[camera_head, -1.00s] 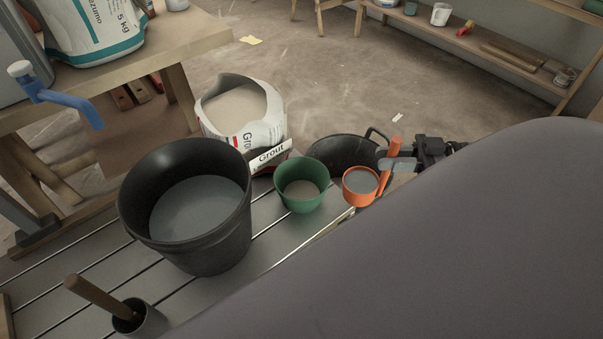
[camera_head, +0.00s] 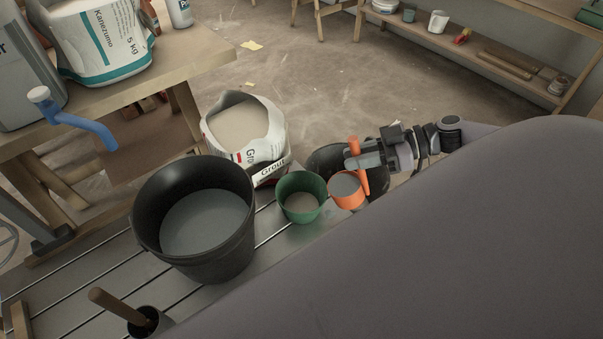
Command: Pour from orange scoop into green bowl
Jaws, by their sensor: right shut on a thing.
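The orange scoop (camera_head: 345,202) is in the camera_head view, just right of the green bowl, with grey material inside. Its orange handle (camera_head: 355,150) points up and back. My right gripper (camera_head: 362,160) is shut on the scoop's handle. The green bowl (camera_head: 300,213) stands on the slatted metal surface and has grey-beige material in it. The scoop's left rim is very close to the bowl's right rim; I cannot tell whether they touch. The scoop looks about level. My left gripper is not in view.
A large black bucket (camera_head: 160,235) with grey contents stands left of the bowl. An open grout bag (camera_head: 262,150) is behind it. A dark pan (camera_head: 325,160) lies behind the scoop.

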